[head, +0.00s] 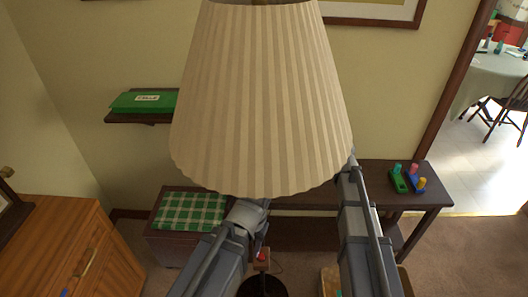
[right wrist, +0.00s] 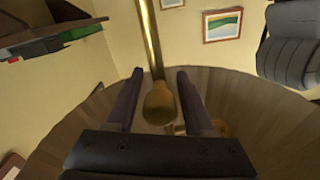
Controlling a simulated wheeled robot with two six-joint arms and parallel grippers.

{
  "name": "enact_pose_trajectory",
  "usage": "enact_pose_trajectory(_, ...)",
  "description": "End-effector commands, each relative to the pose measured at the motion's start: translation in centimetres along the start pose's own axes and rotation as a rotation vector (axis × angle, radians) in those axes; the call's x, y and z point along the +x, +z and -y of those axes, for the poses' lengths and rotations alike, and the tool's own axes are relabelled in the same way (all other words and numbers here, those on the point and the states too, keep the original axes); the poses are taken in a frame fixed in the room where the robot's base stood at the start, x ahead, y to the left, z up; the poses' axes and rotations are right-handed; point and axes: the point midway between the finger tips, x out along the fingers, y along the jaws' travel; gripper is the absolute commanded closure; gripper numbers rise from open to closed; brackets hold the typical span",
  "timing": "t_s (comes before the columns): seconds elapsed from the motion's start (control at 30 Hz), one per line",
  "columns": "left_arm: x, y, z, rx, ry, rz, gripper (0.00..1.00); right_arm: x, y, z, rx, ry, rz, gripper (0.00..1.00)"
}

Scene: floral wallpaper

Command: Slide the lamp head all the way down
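The lamp head is a large cream pleated shade (head: 260,105) that fills the middle of the head view. Both my arms reach up to it from below, and the shade hides both grippers there. In the right wrist view my right gripper (right wrist: 160,75) is open. Its two dark fingers stand on either side of a rounded brass knob (right wrist: 159,103), with a gap visible on each side. A brass pole (right wrist: 150,40) rises behind the knob, between the fingers. The shade's wall (right wrist: 260,112) curves around the gripper. My left gripper is not visible.
A wall shelf (head: 140,117) with a green box is on the left. A wooden cabinet (head: 70,240) stands at lower left. Open carpet lies at right.

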Motion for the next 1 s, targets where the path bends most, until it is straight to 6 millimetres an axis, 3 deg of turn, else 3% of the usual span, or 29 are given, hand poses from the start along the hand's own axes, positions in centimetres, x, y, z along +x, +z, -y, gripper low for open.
enact_pose_trajectory(0.07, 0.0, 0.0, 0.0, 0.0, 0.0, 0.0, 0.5, -0.02, 0.0, 0.0, 0.0, 0.0, 0.0, 0.57)
enact_pose_trajectory(0.43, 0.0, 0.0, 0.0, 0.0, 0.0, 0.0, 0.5, -0.03, 0.0, 0.0, 0.0, 0.0, 0.0, 0.99)
enact_pose_trajectory(1.0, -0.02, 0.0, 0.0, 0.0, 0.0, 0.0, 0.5, -0.04, -0.03, -0.02, 0.0, 0.0, 0.0, 1.0)
